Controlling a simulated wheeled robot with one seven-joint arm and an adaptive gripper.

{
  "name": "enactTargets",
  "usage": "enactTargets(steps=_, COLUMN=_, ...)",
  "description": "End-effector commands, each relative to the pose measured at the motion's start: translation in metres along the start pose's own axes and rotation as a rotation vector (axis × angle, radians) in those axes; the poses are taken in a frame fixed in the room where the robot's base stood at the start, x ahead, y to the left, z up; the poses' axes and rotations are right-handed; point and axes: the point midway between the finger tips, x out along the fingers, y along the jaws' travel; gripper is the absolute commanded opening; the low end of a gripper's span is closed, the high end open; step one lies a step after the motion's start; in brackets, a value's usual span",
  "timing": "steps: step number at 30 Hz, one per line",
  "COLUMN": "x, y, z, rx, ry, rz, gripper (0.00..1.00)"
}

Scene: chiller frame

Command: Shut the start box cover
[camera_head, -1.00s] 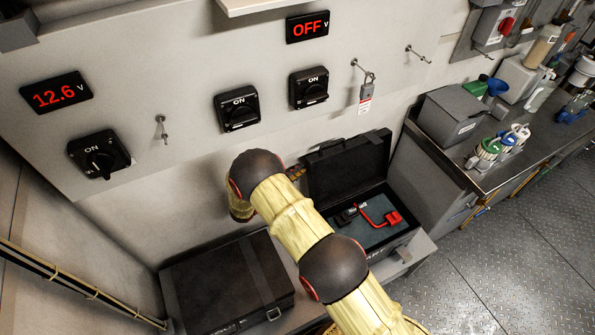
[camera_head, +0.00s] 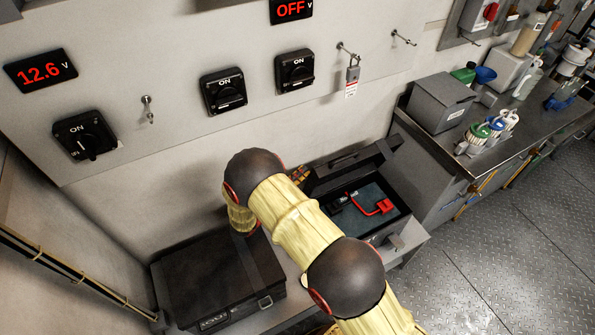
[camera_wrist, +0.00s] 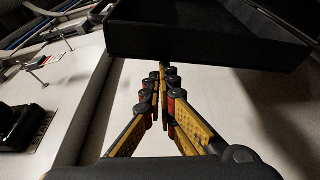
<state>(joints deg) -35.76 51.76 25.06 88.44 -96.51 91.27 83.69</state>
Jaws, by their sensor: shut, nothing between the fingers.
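The start box (camera_head: 405,222) is the black case on the bench, right of my arm. Its cover (camera_head: 345,166) is open, hinged at the wall side and tilted forward over the back of the box. Inside is a dark blue-grey lining with a red-handled item (camera_head: 378,207). My gripper (camera_head: 299,174) is at the cover's left end, mostly hidden behind my arm in the head view. In the wrist view my gripper (camera_wrist: 163,70) has its fingers together and empty. Their tips are close to the edge of a black panel (camera_wrist: 200,42), seemingly the cover; I cannot tell if they touch.
A closed black case (camera_head: 215,285) with a strap stands to the left on the bench. The wall above carries rotary switches (camera_head: 224,91), a hanging padlock (camera_head: 352,75) and displays. A metal counter (camera_head: 470,170) with a grey box (camera_head: 440,102) is at the right.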

Motion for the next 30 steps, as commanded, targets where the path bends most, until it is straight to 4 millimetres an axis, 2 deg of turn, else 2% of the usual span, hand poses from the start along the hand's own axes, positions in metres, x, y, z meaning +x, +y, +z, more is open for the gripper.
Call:
enactTargets(steps=11, x=-0.023, y=-0.003, z=0.065, rx=-0.005, ry=0.001, rz=0.0, gripper=0.0)
enactTargets(steps=21, x=-0.042, y=-0.026, z=0.12, rx=-0.004, ry=0.001, rz=-0.001, gripper=0.0)
enactTargets(steps=30, x=-0.054, y=-0.051, z=0.153, rx=-0.004, ry=0.001, rz=-0.001, gripper=0.0)
